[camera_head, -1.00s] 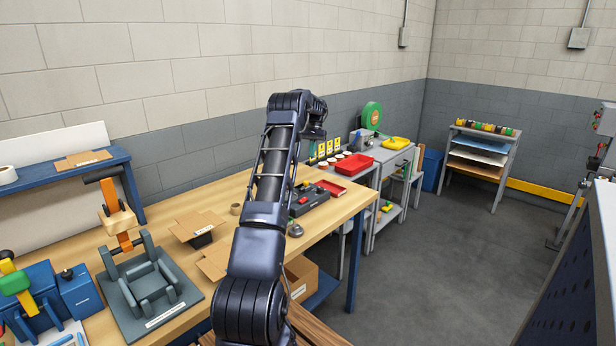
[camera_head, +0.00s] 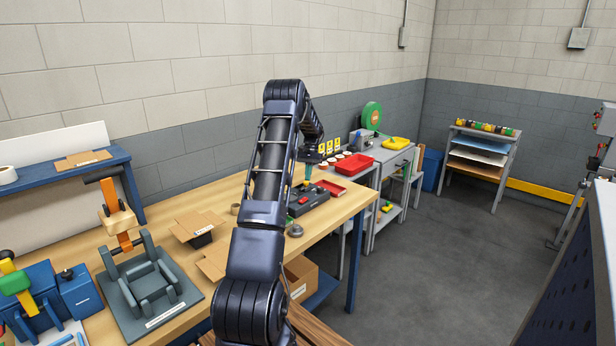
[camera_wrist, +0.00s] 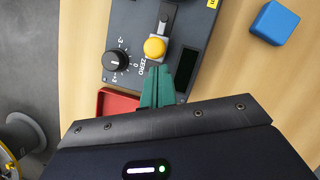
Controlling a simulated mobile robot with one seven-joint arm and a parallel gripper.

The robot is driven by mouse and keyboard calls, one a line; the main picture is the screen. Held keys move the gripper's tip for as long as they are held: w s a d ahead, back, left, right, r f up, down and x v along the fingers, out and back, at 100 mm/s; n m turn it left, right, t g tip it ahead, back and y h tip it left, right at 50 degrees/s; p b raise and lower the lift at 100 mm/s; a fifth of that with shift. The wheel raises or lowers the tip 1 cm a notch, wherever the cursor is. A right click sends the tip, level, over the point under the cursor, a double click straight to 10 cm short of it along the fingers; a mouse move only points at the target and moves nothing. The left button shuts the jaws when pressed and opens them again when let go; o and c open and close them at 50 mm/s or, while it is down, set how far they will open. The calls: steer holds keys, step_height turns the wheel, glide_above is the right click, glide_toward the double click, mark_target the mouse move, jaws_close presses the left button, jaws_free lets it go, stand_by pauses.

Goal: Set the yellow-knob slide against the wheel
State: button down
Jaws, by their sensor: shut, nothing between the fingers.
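The yellow knob (camera_wrist: 155,47) sits on a short slide on the dark grey device (camera_wrist: 130,28). A black dial (camera_wrist: 116,61) with a ZERO scale is left of the knob. My gripper (camera_wrist: 158,72) is shut, its green fingers empty, with the tips just below the knob in the wrist view; I cannot tell if they touch it. In the head view the device (camera_head: 311,204) lies on the bench under my gripper (camera_head: 308,173). I cannot tell which part is the wheel.
A blue block (camera_wrist: 274,22) lies right of the device, and a red tray (camera_wrist: 118,101) shows at its lower left in the wrist view. A grey round object (camera_head: 295,230) stands near the bench edge. Cardboard boxes (camera_head: 196,228) are farther left on the wooden bench.

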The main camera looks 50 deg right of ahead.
steer(key=shift+a, duration=0.15)
steer(key=shift+a, duration=1.75)
steer(key=shift+f, duration=0.1)
steer(key=d, duration=0.1)
steer(key=w+d, duration=0.2)
steer(key=d, duration=0.1)
steer(key=v, duration=1)
steer(key=shift+s+a, duration=0.15)
